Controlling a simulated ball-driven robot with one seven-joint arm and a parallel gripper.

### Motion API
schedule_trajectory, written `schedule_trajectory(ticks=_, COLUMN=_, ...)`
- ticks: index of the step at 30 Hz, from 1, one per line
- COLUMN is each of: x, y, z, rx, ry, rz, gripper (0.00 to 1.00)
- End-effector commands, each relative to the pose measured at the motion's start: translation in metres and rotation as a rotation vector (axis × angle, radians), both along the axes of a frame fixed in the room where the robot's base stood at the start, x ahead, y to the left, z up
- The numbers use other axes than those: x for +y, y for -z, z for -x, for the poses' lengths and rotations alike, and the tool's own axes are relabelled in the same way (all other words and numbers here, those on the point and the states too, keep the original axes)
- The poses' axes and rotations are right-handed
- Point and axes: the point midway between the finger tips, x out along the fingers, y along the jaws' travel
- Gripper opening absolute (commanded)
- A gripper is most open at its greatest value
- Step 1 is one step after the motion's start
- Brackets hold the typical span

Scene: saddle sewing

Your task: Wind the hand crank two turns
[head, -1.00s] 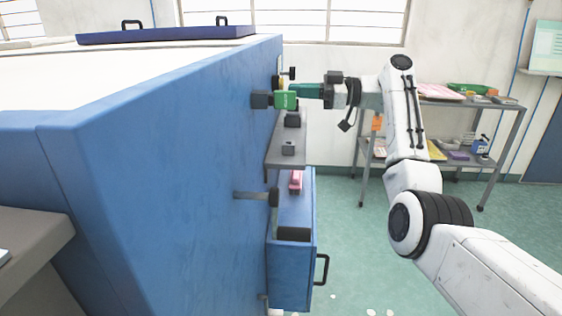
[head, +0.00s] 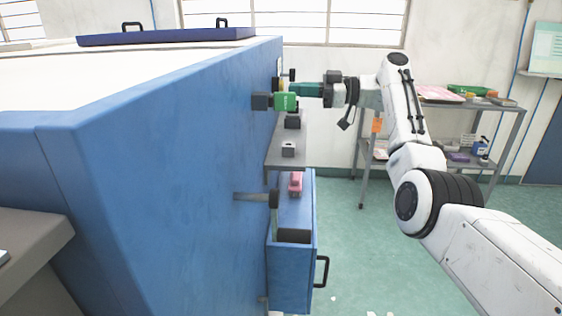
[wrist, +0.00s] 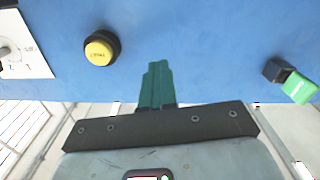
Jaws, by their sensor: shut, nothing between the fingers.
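A grey shaft sticks out of the blue side panel (head: 185,185) in the head view, with a dark piece (head: 274,198) on its end and a thin arm hanging below. It looks like the hand crank, though its grip is hard to make out. My gripper (head: 303,90) is well above it, near the panel's far upper part. In the wrist view my green fingers (wrist: 158,68) are together and empty, pointing at the panel between a yellow button (wrist: 101,48) and a green-ended knob (wrist: 298,87). Contact with the panel cannot be told. The crank does not show there.
A grey shelf (head: 287,152) juts from the panel below my gripper. Under it an open blue drawer (head: 291,270) holds a pink item (head: 296,183). A dial plate (wrist: 22,48) is beside the yellow button. A loaded rack (head: 462,104) stands behind my arm. The floor right of the drawer is mostly clear.

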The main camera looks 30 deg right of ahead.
Motion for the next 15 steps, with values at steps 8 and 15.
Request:
schedule_trajectory(ticks=8, x=-0.008, y=-0.004, z=-0.010, rx=0.002, ry=-0.001, rz=-0.002, gripper=0.00)
schedule_trajectory(ticks=15, x=-0.010, y=-0.003, z=-0.013, rx=0.000, ry=0.000, rz=0.000, gripper=0.00)
